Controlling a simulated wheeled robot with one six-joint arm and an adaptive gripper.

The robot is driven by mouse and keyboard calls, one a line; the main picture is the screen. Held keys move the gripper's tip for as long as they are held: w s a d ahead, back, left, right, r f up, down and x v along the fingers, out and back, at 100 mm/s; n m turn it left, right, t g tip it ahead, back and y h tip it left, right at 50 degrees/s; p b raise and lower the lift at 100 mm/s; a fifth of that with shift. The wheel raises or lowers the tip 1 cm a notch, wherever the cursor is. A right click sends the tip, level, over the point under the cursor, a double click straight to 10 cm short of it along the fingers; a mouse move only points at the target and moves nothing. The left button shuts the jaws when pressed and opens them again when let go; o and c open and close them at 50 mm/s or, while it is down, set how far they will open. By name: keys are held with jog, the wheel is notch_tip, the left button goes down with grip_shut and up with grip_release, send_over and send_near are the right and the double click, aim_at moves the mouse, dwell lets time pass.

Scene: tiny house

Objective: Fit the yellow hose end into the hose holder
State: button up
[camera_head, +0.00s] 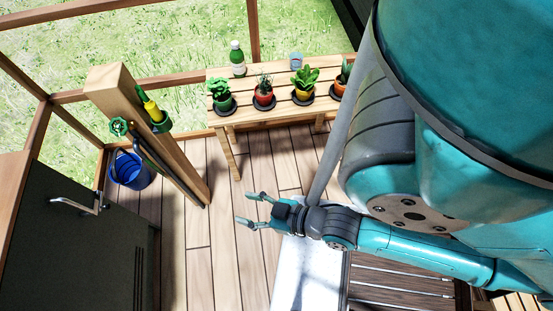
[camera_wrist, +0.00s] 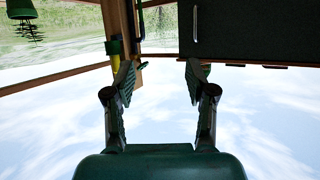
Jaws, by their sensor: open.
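The yellow hose end (camera_head: 152,109) is at the upper part of a wooden post (camera_head: 150,140), with a green tip pointing up. The green hose holder (camera_head: 162,125) is on the post right at its lower end; I cannot tell how far the hose end sits in it. My gripper (camera_head: 243,209) is open and empty, right of the post and apart from it. In the wrist view my gripper (camera_wrist: 158,82) has both fingers spread. The yellow hose end (camera_wrist: 115,60) shows there beside the left finger, which partly hides it.
A green tap wheel (camera_head: 119,127) and dark hose are on the post. A blue bucket (camera_head: 130,170) stands behind it. A dark cabinet (camera_head: 75,235) with a handle is at left. A wooden table (camera_head: 240,117) holds several potted plants. Open floor (camera_head: 212,240) lies between post and gripper.

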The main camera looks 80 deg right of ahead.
jog(key=s+a+r+n+t+y, duration=0.1)
jog(key=s+a+r, duration=0.1)
jog(key=s+r, duration=0.3)
jog(key=shift+s+a+n+y, duration=0.2)
jog(key=shift+s+n+y, duration=0.15)
jog(key=shift+s, duration=0.65)
